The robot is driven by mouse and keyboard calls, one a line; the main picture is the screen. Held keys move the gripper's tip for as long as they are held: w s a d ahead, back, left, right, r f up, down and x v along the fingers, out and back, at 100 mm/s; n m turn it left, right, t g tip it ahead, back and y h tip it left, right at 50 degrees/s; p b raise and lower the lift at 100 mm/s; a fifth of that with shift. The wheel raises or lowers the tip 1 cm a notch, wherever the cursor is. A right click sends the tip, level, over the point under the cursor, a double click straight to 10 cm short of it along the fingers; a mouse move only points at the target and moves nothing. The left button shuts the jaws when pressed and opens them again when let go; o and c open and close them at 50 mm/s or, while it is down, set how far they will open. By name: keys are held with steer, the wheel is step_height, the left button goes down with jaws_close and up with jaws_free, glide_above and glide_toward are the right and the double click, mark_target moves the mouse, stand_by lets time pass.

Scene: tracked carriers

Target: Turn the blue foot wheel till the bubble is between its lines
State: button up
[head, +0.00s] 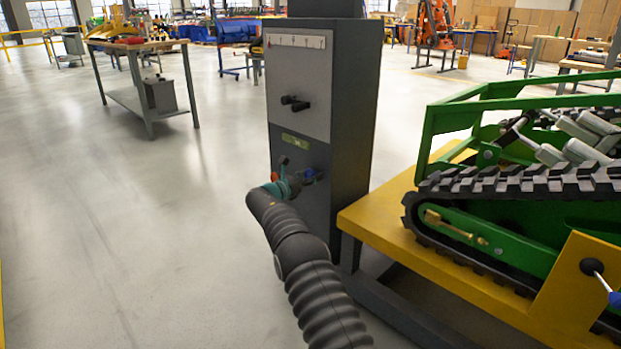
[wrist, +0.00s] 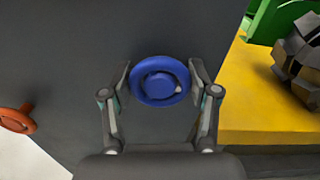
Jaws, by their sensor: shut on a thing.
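The blue foot wheel (wrist: 160,80) is on the dark front of a grey cabinet. In the wrist view my gripper (wrist: 161,84) has one finger on each side of its rim, shut on it. A small pale mark shows on the wheel's right side. In the head view the blue wheel (head: 309,176) shows just right of my gripper (head: 298,181), partly covered by it. A small yellow-green vial (head: 295,140) sits on the cabinet above the wheel. It is too small to tell where the bubble lies between its lines.
An orange knob (wrist: 16,119) stands out left of the blue wheel. A yellow platform (head: 375,216) with a green tracked carrier (head: 500,220) stands close on the right.

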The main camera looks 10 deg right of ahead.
steer(key=m+b, duration=0.3)
steer(key=shift+f+m, duration=0.1)
steer(key=shift+m, duration=0.2)
steer(key=m+b, duration=0.1)
steer(key=m, duration=0.2)
steer(key=shift+d+m, duration=0.1)
steer(key=shift+m, duration=0.3)
steer(key=m, duration=0.4)
steer(key=shift+s, duration=0.1)
steer(key=m, duration=0.8)
steer(key=shift+d+m, duration=0.1)
steer(key=shift+m, duration=0.2)
steer(key=m, duration=0.3)
steer(key=shift+m, duration=0.3)
steer(key=m, duration=1.1)
steer(key=shift+f+m, duration=0.1)
steer(key=shift+m, duration=0.3)
steer(key=m, duration=1)
steer(key=shift+w, duration=0.2)
steer(key=shift+a+m, duration=0.2)
steer(key=shift+m, duration=2)
